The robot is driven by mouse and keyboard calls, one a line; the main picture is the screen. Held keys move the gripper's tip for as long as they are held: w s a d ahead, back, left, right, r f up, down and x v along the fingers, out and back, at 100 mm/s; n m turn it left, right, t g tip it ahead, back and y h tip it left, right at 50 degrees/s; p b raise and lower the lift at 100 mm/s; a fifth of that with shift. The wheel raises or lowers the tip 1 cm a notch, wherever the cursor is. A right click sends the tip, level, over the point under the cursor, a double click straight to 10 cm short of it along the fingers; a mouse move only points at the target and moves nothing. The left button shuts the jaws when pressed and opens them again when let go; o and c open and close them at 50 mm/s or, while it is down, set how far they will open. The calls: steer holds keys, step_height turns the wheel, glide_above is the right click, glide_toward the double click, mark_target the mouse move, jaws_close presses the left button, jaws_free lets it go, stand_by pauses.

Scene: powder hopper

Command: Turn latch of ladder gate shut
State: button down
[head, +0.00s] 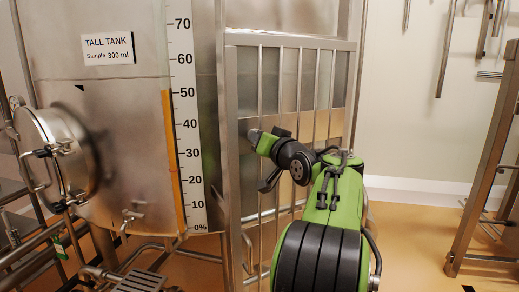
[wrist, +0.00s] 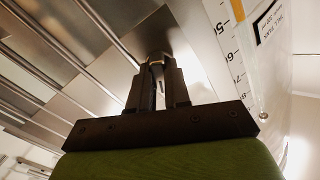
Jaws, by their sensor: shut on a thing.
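The ladder gate (head: 300,40) is a steel frame with upright bars, standing to the right of the tall tank in the head view. My gripper (head: 253,136) reaches to the gate's left side, at about mid height. In the wrist view my gripper (wrist: 158,75) has its two dark fingers close together around a small grey metal piece, which looks like the latch (wrist: 157,60). The fingers hide most of this piece, so I cannot tell how far it is turned. In the head view the latch is hidden behind my gripper.
The tall tank (head: 100,100) with a percent scale (head: 185,110) and a round side hatch (head: 62,150) stands left of the gate. Pipes run low at the left. A steel frame (head: 490,150) stands at the right. Between it and my arm the floor (head: 420,235) is clear.

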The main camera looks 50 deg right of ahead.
steer(key=shift+n+b, duration=1.15)
steer(key=shift+n, duration=1.15)
steer(key=c, duration=1.1)
jaws_free()
steer(key=b+v, duration=0.1)
steer(key=v, duration=1.4)
steer(key=shift+s+a+b, duration=0.15)
steer(key=shift+s+b, duration=0.2)
steer(key=shift+b, duration=0.05)
steer(key=shift+w, duration=0.1)
